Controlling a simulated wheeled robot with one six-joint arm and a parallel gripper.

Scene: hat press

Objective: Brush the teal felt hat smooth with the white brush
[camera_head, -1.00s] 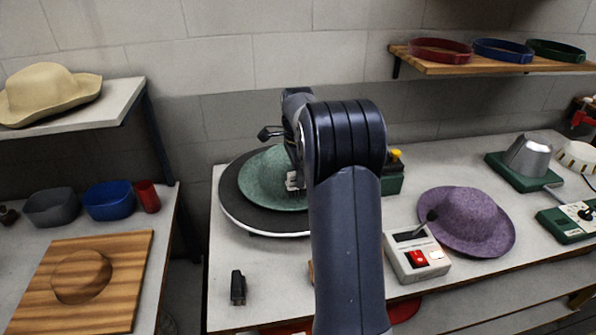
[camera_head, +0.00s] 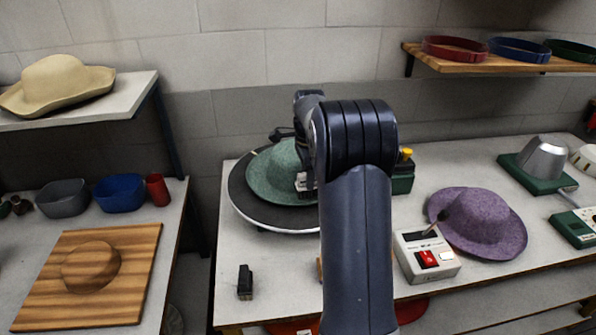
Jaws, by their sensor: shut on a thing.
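The teal felt hat (camera_head: 270,175) lies on a round dark turntable with a pale rim (camera_head: 270,222) on the middle table. My arm stands in front of its right side and hides that part. My gripper (camera_head: 304,172) is over the hat's right side, partly hidden by my arm. It is shut on a small whitish thing, the white brush (camera_head: 301,183), of which only a little shows. The brush looks close against the hat; I cannot tell whether it touches.
A purple hat (camera_head: 478,222) and a control box with a red switch (camera_head: 427,258) stand right of my arm. A small black object (camera_head: 245,283) lies at the front left. A wooden board (camera_head: 130,245) and bowls (camera_head: 119,193) are on the left table.

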